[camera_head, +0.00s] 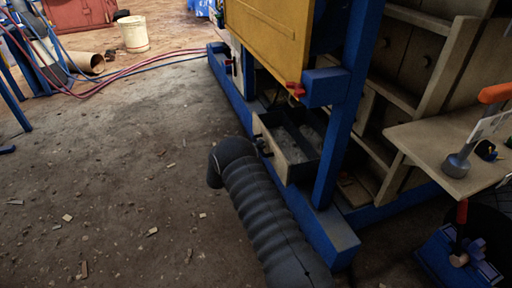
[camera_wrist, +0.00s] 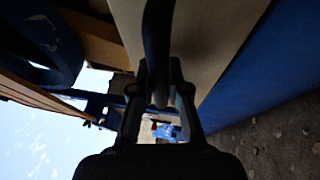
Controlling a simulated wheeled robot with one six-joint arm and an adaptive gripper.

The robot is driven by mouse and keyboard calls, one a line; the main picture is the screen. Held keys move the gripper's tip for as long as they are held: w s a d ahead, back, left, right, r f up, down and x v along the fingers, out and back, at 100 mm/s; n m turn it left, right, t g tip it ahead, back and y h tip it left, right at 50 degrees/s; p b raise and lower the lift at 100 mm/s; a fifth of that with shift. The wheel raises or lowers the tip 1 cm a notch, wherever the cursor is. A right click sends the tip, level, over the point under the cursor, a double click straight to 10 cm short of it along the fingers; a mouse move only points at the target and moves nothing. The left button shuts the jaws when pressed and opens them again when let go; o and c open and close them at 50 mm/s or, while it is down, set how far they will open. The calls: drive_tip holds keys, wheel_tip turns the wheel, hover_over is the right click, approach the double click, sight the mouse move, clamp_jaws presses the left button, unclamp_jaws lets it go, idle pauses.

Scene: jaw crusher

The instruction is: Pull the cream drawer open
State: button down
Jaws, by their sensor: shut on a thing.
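The cream drawer (camera_head: 270,149) is in the head view, low on the blue-framed machine. It stands partly pulled out, and its dark inside shows grey rubble-like contents. In the wrist view its cream front (camera_wrist: 205,45) fills the upper middle. A dark curved handle (camera_wrist: 157,30) runs down from the top edge in front of it. My gripper (camera_wrist: 160,72) has its two fingers on either side of this handle and is shut on it. In the head view the handle area is small and dark, and the fingers cannot be made out clearly.
A blue frame post (camera_head: 345,120) and base rail stand right beside the drawer. A yellow panel (camera_head: 270,35) hangs above. A shelf with a orange-handled tool (camera_head: 493,95) is at the right. The dirt floor (camera_head: 120,170) to the left is mostly clear, with small chips.

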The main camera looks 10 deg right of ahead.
drive_tip(key=c, duration=1.1)
unclamp_jaws()
drive_tip(key=shift+a, duration=0.1)
drive_tip(key=shift+c, duration=0.2)
drive_tip(key=v, duration=1.2)
